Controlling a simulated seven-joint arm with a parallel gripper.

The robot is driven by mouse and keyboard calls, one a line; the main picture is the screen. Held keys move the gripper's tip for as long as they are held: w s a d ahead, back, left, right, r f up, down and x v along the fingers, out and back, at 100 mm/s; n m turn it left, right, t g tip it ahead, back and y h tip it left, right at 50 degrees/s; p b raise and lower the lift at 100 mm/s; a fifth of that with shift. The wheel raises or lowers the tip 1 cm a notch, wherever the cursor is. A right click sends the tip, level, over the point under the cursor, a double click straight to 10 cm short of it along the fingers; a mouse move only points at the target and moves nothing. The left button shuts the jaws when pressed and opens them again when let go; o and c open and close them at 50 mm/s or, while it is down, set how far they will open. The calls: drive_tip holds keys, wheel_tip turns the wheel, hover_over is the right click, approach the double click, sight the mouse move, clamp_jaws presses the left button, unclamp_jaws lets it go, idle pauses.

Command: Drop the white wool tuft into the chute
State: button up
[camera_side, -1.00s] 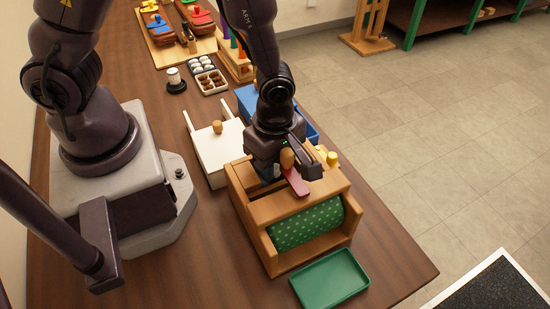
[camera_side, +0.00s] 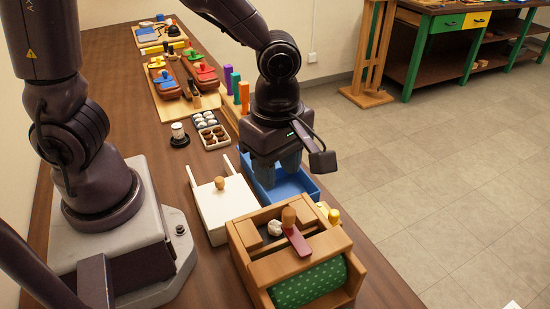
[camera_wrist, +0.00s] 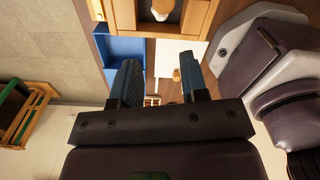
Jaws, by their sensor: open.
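The white wool tuft (camera_side: 275,228) is at the open top of the wooden box (camera_side: 262,273), beside a red paddle (camera_side: 297,240) with a wooden knob. I take this opening to be the chute; how deep the tuft sits is unclear. The tuft also shows in the wrist view (camera_wrist: 160,14), inside the wooden frame at the top. My gripper (camera_side: 277,174) is open and empty, pointing down over the blue tray, behind the box and apart from the tuft. In the wrist view its two fingers (camera_wrist: 160,80) stand wide apart with nothing between them.
The blue tray (camera_side: 301,182) lies beneath my gripper. A white board (camera_side: 219,207) with a wooden knob is left of it. A green dotted roller (camera_side: 308,284) fills the box's front. Egg-like items in small trays (camera_side: 209,131) and colored blocks stand farther back.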

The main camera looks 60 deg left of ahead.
drive_tip(key=s+a+r+m+t, duration=0.2)
drive_tip(key=a+r+m, duration=0.3)
drive_tip(key=m, duration=0.5)
drive_tip(key=s+a+r+m+t, duration=0.3)
drive_tip(key=s+a+r+m, duration=0.1)
drive_tip(key=r+m, duration=0.5)
drive_tip(key=shift+s+a+r+m+t, duration=0.25)
drive_tip(key=shift+a+m, duration=0.3)
drive_tip(key=shift+m, duration=0.45)
idle(1.7)
